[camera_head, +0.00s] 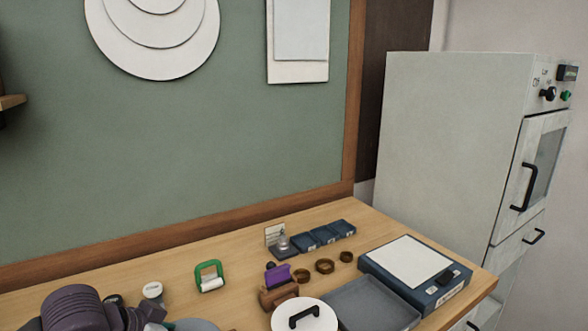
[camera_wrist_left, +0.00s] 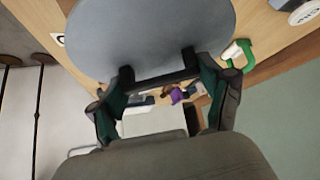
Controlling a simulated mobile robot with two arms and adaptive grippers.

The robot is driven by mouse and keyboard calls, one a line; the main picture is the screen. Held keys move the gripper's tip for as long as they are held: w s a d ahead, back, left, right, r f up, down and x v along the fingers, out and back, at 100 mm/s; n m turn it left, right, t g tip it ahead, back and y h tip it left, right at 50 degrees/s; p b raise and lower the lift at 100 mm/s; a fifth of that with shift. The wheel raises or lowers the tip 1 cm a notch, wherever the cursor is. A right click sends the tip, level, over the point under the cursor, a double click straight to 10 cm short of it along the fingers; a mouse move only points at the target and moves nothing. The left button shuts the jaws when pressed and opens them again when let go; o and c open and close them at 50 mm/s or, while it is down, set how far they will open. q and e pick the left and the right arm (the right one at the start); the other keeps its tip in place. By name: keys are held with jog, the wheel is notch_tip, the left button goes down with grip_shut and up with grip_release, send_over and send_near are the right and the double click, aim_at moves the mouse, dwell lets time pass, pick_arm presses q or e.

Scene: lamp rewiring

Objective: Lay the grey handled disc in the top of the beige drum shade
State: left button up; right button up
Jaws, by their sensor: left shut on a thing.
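The grey disc (camera_wrist_left: 150,32) fills the top of the left wrist view. Its black handle bar (camera_wrist_left: 160,81) lies between the fingers of my left gripper (camera_wrist_left: 160,84), which is shut on it. In the head view, part of a grey disc (camera_head: 196,325) shows at the bottom edge, beside my left gripper (camera_head: 150,318). The fingertips are partly cut off there. I cannot make out the beige drum shade in either view. My right gripper is in neither view.
A white disc with a black handle (camera_head: 296,318) lies by a grey tray (camera_head: 370,302). Behind are a purple block (camera_head: 278,275), brown rings (camera_head: 301,275) and a green-framed roller (camera_head: 209,276). A blue box (camera_head: 446,288) stands right; a tall cabinet (camera_head: 450,150) is beyond.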

pick_arm(q)
jog(key=shift+w+d+f+n, duration=0.2)
jog(key=shift+d+f+n, duration=0.25)
jog(key=shift+d, duration=0.35)
jog(key=shift+s+d+f+n+y, duration=0.15)
jog(key=shift+d+f+n+y, duration=0.1)
jog(key=shift+y, duration=0.15)
jog(key=shift+s+n+t+y, duration=0.4)
jog(key=shift+s+n, duration=0.1)
jog(key=shift+n, duration=0.2)
jog(key=shift+s+f+n+y, duration=0.15)
jog(key=shift+s+n+y, duration=0.25)
jog(key=shift+n+y, duration=0.5)
jog(key=shift+s+a+n+y, duration=0.15)
jog(key=shift+s+n+y, duration=0.25)
jog(key=shift+n, duration=0.6)
jog(key=shift+a, duration=0.1)
